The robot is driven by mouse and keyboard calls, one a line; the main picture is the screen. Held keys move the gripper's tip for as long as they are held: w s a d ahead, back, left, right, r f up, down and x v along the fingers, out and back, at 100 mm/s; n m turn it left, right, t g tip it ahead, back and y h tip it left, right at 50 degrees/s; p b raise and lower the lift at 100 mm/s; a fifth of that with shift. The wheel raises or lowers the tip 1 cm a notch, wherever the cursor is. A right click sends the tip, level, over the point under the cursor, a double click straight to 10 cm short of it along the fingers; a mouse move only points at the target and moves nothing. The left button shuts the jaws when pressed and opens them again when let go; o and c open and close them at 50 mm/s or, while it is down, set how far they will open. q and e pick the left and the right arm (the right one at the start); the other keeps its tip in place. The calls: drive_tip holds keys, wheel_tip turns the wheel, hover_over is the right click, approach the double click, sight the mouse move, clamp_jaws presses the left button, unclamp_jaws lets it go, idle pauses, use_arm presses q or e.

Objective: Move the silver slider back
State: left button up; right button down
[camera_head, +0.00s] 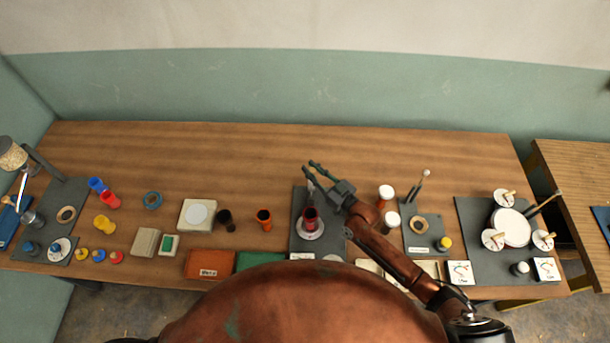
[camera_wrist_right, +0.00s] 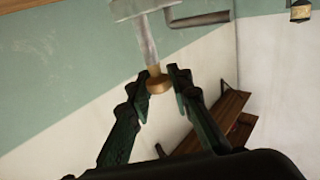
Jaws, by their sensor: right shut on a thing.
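In the right wrist view, a silver bar (camera_wrist_right: 146,40) with a silver crosspiece runs down to a round brass knob (camera_wrist_right: 157,84). My right gripper (camera_wrist_right: 162,76) has a fingertip on each side of the knob and is shut on it. In the head view, my right gripper (camera_head: 307,167) is over the dark board (camera_head: 301,201) in the middle of the table. A small part of the silver piece (camera_head: 311,184) shows below the fingers, and the rest is hard to make out. My left gripper is not in view.
White-topped drums (camera_head: 386,192) stand close to the right of my arm. The back of the table (camera_head: 250,150) is clear.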

drive_tip(key=c, duration=2.2)
unclamp_jaws()
drive_tip(key=shift+w+d, duration=0.15)
drive_tip(key=shift+d, duration=0.05)
drive_tip(key=o, duration=0.3)
drive_tip(key=shift+o, duration=0.5)
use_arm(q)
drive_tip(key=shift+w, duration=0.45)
use_arm(e)
drive_tip(key=v, duration=1.2)
